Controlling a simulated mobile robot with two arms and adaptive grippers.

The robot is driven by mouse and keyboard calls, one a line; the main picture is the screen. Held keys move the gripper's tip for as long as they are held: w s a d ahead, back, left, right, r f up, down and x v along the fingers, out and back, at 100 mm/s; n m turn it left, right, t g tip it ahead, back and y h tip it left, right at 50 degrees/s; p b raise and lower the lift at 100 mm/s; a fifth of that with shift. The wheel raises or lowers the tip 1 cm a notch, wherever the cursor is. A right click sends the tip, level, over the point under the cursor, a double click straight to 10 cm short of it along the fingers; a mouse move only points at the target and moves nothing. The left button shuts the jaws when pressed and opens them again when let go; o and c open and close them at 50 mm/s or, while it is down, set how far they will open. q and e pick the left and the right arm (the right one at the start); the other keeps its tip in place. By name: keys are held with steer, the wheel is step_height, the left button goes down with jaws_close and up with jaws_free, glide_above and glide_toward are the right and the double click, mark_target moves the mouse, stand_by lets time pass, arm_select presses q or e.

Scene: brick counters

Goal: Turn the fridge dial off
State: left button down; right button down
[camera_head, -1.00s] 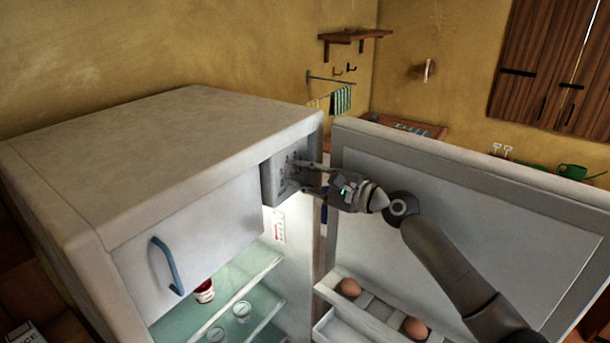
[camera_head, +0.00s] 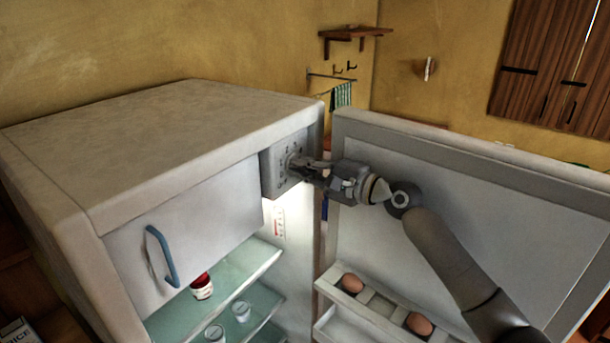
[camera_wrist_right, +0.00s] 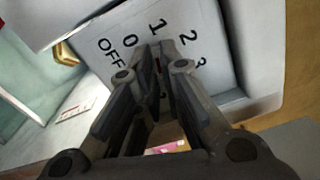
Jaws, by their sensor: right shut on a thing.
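The fridge (camera_head: 190,120) stands with its door (camera_head: 480,200) open to the right. The grey dial panel (camera_head: 272,178) sits at the upper right inside the fridge. The dial's exact setting is hard to read. My left gripper is not in view.
The freezer compartment door (camera_head: 190,235) with a blue handle (camera_head: 163,257) is shut. Jars (camera_head: 202,286) stand on glass shelves (camera_head: 225,280). Eggs (camera_head: 352,283) sit in the door's rack, below my right arm. The open door stands close behind the gripper.

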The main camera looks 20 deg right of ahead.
steer(key=shift+f+n+b, duration=0.2)
steer(key=shift+n+b, duration=1.3)
steer(key=shift+n, duration=0.3)
steer(key=shift+f+n+b, duration=0.15)
steer(key=shift+n+b, duration=1.3)
steer(key=shift+n, duration=0.35)
steer(key=c, duration=1.6)
jaws_free()
steer(key=shift+r, duration=0.1)
steer(key=v, duration=1.2)
